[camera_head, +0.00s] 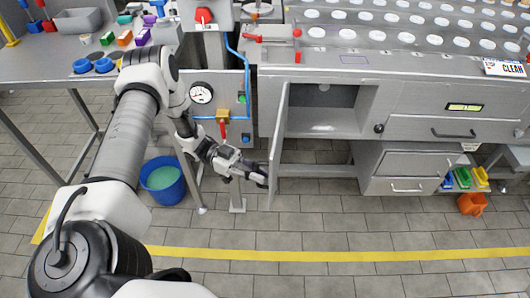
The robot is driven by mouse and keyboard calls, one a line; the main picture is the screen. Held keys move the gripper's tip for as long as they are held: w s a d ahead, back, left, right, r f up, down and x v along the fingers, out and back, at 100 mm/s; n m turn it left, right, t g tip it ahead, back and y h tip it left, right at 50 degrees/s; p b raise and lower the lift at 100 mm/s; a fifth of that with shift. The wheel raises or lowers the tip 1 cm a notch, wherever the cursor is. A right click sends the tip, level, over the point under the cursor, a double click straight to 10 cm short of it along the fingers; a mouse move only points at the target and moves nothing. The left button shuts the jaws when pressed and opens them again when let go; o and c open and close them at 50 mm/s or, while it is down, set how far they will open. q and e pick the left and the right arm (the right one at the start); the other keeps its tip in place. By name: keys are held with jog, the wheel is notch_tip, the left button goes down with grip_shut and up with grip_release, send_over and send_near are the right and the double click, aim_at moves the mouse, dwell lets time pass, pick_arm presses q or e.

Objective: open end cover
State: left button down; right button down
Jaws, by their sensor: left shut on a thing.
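The end cover (279,140) is a grey metal door on the front of the machine. It stands swung out, seen nearly edge-on, and the compartment (322,112) to its right is open and looks empty. My left gripper (259,178) is at the lower left side of the cover and is shut on it. The exact spot it holds is hidden by the fingers. My right gripper is out of view.
A blue bucket (162,180) with green liquid stands on the floor left of my gripper. A panel with a gauge (201,93) is above. Drawers (402,168) and an orange bin (472,203) are to the right. The floor in front is clear.

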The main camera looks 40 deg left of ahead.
pick_arm(q)
jog(key=shift+a, duration=0.1)
jog(key=c, duration=1.5)
grip_release()
jog(key=s+a, duration=0.1)
jog(key=a, duration=1.1)
jog(key=shift+s, duration=0.3)
